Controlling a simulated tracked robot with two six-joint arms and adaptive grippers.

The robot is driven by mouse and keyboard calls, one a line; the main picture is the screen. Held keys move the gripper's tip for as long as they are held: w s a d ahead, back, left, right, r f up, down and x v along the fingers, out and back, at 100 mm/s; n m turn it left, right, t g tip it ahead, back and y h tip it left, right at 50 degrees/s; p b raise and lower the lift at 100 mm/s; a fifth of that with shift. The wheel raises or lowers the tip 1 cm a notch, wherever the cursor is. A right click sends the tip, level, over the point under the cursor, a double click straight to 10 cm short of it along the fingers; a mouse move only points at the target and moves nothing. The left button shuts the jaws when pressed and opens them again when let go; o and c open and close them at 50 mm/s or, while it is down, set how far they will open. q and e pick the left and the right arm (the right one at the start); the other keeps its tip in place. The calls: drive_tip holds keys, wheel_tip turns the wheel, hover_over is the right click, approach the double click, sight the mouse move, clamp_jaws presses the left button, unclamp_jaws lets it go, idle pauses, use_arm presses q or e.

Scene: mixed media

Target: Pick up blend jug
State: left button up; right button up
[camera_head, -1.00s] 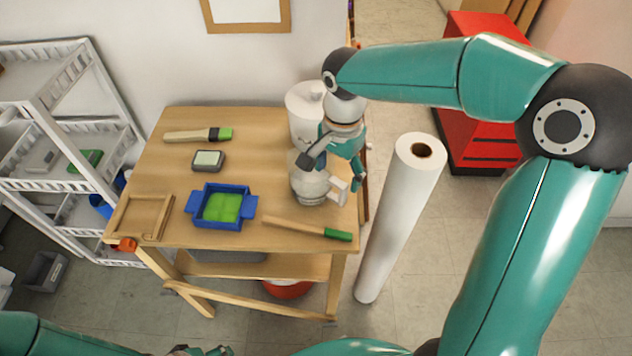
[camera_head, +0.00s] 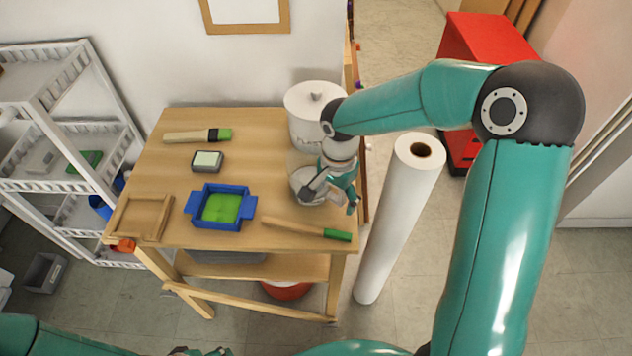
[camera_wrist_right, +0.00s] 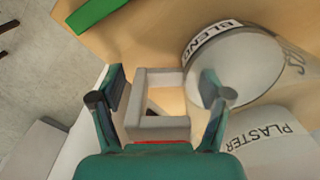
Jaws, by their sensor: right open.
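The blend jug (camera_head: 303,181) is a whitish round vessel near the right edge of the wooden table, partly hidden by my right gripper. In the right wrist view the jug (camera_wrist_right: 238,68) shows a "BLEND" label and a squared pale handle (camera_wrist_right: 160,122). My right gripper (camera_head: 329,202) is open and low over the jug's handle side. In the wrist view its fingers (camera_wrist_right: 163,90) stand on either side of the handle, with gaps visible. Part of my left arm shows at the bottom left of the head view; small parts at the bottom edge may be its gripper (camera_head: 200,351).
A white lidded pot (camera_head: 312,103), labelled "PLASTER" in the wrist view (camera_wrist_right: 270,145), stands close behind the jug. A green-tipped wooden tool (camera_head: 300,229) lies in front. A blue tray (camera_head: 236,192) sits left. A tall white roll (camera_head: 398,215) stands beside the table.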

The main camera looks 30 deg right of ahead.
clamp_jaws()
drive_tip(key=shift+r, duration=0.2)
idle(0.3)
drive_tip(key=shift+w+r, duration=0.1)
drive_tip(key=shift+r, duration=0.5)
wheel_tip(320, 180, up, 18)
drive_tip(key=p, duration=0.2)
drive_tip(key=shift+r, duration=0.25)
